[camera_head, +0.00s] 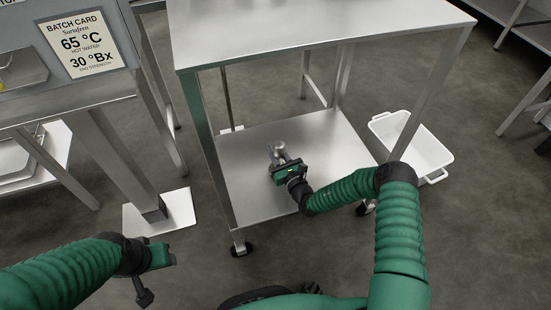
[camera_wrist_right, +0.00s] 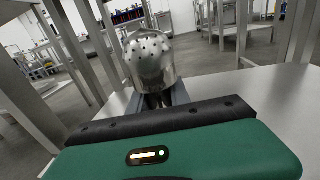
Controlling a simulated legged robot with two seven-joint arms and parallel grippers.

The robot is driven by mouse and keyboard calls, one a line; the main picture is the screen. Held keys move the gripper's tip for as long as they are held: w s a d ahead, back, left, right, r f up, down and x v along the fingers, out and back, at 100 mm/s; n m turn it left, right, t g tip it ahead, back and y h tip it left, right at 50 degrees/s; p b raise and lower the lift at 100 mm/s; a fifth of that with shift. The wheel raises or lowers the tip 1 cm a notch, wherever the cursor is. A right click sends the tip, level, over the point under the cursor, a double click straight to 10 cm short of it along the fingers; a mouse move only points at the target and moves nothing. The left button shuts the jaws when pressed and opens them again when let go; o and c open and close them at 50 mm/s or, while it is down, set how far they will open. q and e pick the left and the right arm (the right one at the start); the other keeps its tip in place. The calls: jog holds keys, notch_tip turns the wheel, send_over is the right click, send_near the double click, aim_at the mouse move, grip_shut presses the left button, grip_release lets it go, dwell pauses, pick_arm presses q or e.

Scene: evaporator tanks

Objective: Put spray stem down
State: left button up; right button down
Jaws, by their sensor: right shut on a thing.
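The spray stem is a shiny metal piece with a rounded, perforated head (camera_wrist_right: 152,62); its head also shows small in the head view (camera_head: 278,147). My right gripper (camera_head: 279,158) is shut on the spray stem, low over the bare lower shelf (camera_head: 335,140) of a steel table. In the right wrist view the gripper's fingers (camera_wrist_right: 158,100) close around the part below the head, which points away from me. I cannot tell whether the stem touches the shelf. The stem's lower part is mostly hidden by the gripper. My left gripper (camera_head: 144,292) hangs at the lower left, away from the stem.
The steel table's top (camera_head: 310,30) overhangs the shelf, with legs at its corners. A white tub (camera_head: 420,150) stands on the floor to the right. A grey unit with a batch card (camera_head: 83,42) stands at the left. The shelf around the stem is clear.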

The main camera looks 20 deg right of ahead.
jog(key=shift+a+f, duration=0.1)
jog(key=shift+f, duration=0.8)
jog(key=shift+a+r, duration=0.1)
jog(key=shift+r, duration=0.2)
pick_arm(q)
jog(key=shift+a+f, duration=0.15)
jog(key=shift+f, duration=0.5)
pick_arm(e)
jog(key=c, duration=1.2)
grip_release()
jog(key=shift+f, duration=0.15)
